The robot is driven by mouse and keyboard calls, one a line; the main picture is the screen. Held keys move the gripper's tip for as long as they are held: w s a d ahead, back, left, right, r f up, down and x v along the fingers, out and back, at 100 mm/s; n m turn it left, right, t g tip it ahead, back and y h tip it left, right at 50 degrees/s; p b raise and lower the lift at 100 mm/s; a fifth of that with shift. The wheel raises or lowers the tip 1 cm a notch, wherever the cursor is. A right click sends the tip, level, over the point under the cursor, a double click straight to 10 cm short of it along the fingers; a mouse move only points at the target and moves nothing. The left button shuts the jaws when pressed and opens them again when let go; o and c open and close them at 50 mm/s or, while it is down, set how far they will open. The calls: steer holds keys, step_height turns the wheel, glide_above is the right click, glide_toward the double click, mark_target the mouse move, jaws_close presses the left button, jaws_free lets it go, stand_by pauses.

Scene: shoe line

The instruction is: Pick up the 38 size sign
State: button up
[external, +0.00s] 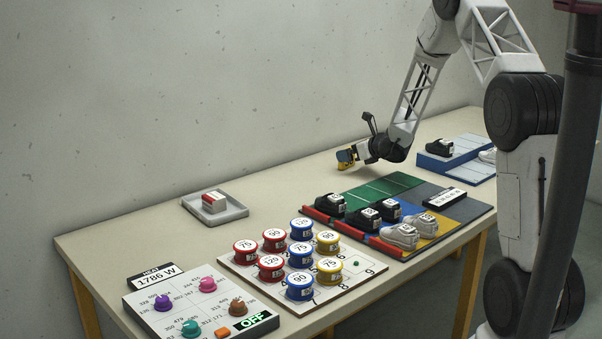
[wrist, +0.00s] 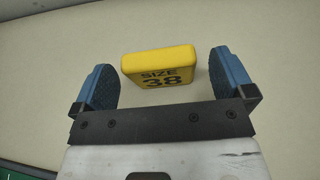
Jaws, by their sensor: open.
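The 38 size sign (wrist: 158,64) is a yellow block with black "SIZE 38" lettering. In the wrist view it sits between the two blue fingers of my open gripper (wrist: 163,80), with a gap on each side. It does not appear to be touched by either finger. In the external view the yellow sign (external: 344,166) shows low at my gripper (external: 347,158), near the back of the table behind the green mat section.
A coloured mat (external: 375,192) with black and white shoes lies in front of my gripper. A blue stand (external: 440,165) with shoes is to the right. A grey tray (external: 236,211) with a red-and-white block, numbered tins (external: 300,286) and a knob panel (external: 180,310) are to the left. The table around the sign is clear.

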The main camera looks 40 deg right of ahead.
steer(key=shift+x, duration=2.1)
steer(key=shift+f, duration=0.1)
steer(key=c, duration=0.9)
